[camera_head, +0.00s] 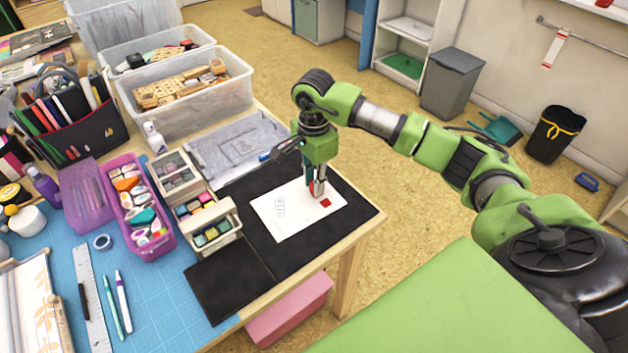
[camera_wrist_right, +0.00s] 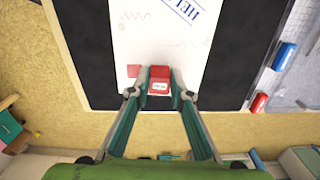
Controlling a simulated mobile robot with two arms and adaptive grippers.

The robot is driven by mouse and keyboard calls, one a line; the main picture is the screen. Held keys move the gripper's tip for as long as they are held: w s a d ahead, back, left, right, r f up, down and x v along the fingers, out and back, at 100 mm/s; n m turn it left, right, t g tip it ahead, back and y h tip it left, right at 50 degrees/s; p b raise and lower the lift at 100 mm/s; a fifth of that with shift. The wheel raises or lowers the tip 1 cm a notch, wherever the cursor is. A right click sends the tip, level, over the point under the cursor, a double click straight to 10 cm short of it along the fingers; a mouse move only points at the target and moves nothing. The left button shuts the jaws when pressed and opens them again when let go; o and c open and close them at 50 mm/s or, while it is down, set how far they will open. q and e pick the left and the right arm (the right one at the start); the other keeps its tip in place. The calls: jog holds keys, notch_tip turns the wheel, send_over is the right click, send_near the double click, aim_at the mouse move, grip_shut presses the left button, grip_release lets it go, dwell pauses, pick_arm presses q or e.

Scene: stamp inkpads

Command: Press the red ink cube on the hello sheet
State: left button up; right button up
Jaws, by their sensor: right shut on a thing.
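The white hello sheet (camera_head: 291,223) lies on a black mat, with blue HELLO lettering near its left end. My right gripper (camera_head: 317,189) points down over the sheet's right part. It is shut on the red ink cube (camera_wrist_right: 160,75), which shows between the fingertips in the right wrist view; in the head view the fingers largely hide it. I cannot tell whether the cube touches the paper. My left gripper is not in view.
Wooden boxes of ink cubes (camera_head: 213,232) stand left of the sheet. A pink basket (camera_head: 157,244) and clear bins (camera_head: 193,120) stand farther left and behind. A red block (camera_wrist_right: 259,102) and a blue block (camera_wrist_right: 284,56) lie beside the mat. The table edge is close to the sheet's right end.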

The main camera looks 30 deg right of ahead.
jog(key=shift+s, duration=0.1)
jog(key=shift+r+p, duration=0.3)
jog(key=shift+r, duration=0.2)
jog(key=shift+r, duration=0.1)
jog(key=shift+r+p, duration=1.75)
jog(key=shift+r, duration=0.95)
